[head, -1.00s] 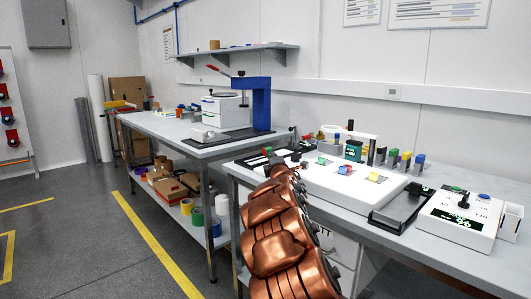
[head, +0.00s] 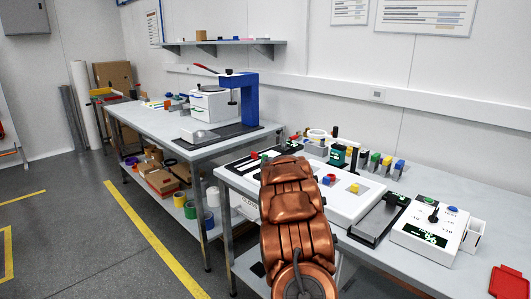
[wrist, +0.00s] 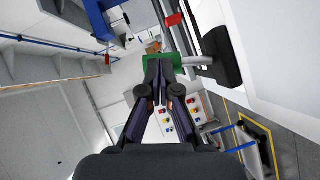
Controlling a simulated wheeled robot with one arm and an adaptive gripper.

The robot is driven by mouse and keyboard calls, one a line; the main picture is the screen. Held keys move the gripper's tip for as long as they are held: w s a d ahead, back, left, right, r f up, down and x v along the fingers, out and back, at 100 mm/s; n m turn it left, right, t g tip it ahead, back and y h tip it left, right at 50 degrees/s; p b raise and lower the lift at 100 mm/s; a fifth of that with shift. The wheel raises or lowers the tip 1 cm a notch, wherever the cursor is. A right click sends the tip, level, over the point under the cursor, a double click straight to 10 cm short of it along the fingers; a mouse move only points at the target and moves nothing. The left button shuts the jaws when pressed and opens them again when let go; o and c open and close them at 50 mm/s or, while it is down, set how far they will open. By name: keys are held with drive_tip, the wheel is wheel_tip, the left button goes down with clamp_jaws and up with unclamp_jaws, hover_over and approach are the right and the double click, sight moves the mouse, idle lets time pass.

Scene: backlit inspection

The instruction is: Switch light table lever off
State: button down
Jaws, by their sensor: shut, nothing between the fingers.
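The light table is the white slab (head: 352,204) on the near bench, with small coloured blocks on it. My gripper is hidden behind my copper arm in the head view. In the wrist view my gripper (wrist: 158,64) is shut and empty, its fingertips overlapping a green piece (wrist: 150,61). A pale rod (wrist: 195,60) runs right from there towards a thick black bar (wrist: 221,56). This may be the lever, but I cannot tell for sure. A red piece (wrist: 174,20) lies beyond. Whether the fingertips touch anything is not clear.
A white box with a display (head: 432,231) and a black tray (head: 378,218) stand right of the slab. Several coloured upright pieces (head: 375,161) stand behind it. A blue press (head: 238,100) is on the far bench. The floor at left is clear.

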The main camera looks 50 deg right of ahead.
drive_tip(key=shift+d+r+p, duration=0.15)
drive_tip(key=shift+r+p, duration=0.1)
drive_tip(key=shift+p, duration=0.2)
drive_tip(key=shift+d+f+m+y, duration=0.15)
drive_tip(key=shift+f+m+y, duration=0.1)
drive_tip(key=shift+m+y, duration=0.05)
drive_tip(key=shift+f, duration=0.15)
drive_tip(key=shift+b+v, duration=0.5)
drive_tip(key=shift+v, duration=0.3)
drive_tip(key=r+b+v, duration=0.1)
drive_tip(key=b+v, duration=0.1)
drive_tip(key=v, duration=1)
drive_tip(key=shift+s+r, duration=0.1)
